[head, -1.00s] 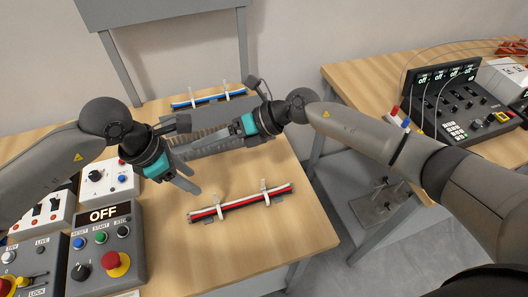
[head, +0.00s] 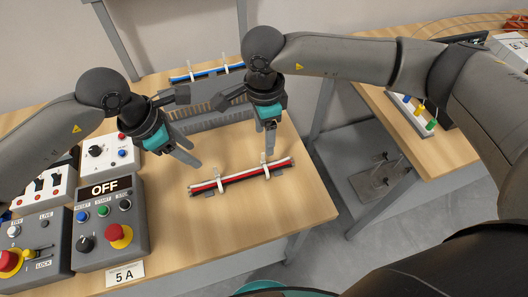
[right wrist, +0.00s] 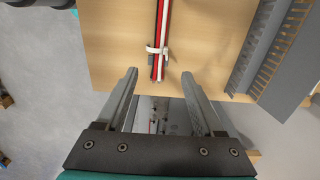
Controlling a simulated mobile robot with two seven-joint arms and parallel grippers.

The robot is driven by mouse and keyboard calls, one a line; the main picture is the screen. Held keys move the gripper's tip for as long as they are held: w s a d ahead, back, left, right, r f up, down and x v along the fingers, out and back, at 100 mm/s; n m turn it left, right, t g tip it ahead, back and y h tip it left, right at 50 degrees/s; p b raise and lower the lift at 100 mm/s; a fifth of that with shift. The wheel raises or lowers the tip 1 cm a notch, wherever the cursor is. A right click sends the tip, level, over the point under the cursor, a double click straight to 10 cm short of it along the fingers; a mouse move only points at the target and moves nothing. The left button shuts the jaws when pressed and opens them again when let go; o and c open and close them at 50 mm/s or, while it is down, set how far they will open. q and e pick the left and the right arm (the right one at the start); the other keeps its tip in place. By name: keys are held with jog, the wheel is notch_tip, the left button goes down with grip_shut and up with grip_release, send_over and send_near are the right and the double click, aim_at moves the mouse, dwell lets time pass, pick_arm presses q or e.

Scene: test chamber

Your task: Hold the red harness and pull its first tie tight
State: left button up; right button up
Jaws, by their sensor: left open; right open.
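The red harness (head: 236,179), a bundle of red, black and white wires, lies on the front part of the wooden table in the head view. Two white ties stand up from it, a left tie (head: 217,181) and a right tie (head: 264,166). My left gripper (head: 188,127) is open and empty, above and behind the harness's left end. My right gripper (head: 269,150) points down, open and empty, just behind the right tie. In the right wrist view the harness (right wrist: 162,22) and one tie (right wrist: 157,51) lie ahead of the open fingertips (right wrist: 160,74), apart from them.
A grey slotted duct (head: 210,124) lies behind the harness, under the grippers. A blue harness (head: 205,73) lies at the back. A control box with an OFF display (head: 104,189) stands at the left. The table front near the harness is clear.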

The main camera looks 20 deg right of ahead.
aim_at(264, 167)
notch_tip(264, 167, down, 13)
jog(key=shift+r, duration=0.1)
dwell(0.3)
grip_shut()
dwell(0.5)
pick_arm(q)
jog(key=shift+c, duration=0.3)
jog(key=shift+d+f, duration=0.2)
jog(key=shift+f, duration=0.05)
jog(key=shift+c, duration=0.9)
jog(key=shift+s+d+f+m, duration=0.1)
jog(key=shift+d+f+m, duration=0.25)
jog(key=shift+f, duration=0.15)
jog(key=shift+d+f+m, duration=0.2)
jog(key=shift+f+m, duration=0.15)
jog(key=shift+f, duration=0.1)
jog(key=shift+c, duration=0.4)
jog(key=shift+y, duration=0.4)
jog(key=shift+x, duration=4.35)
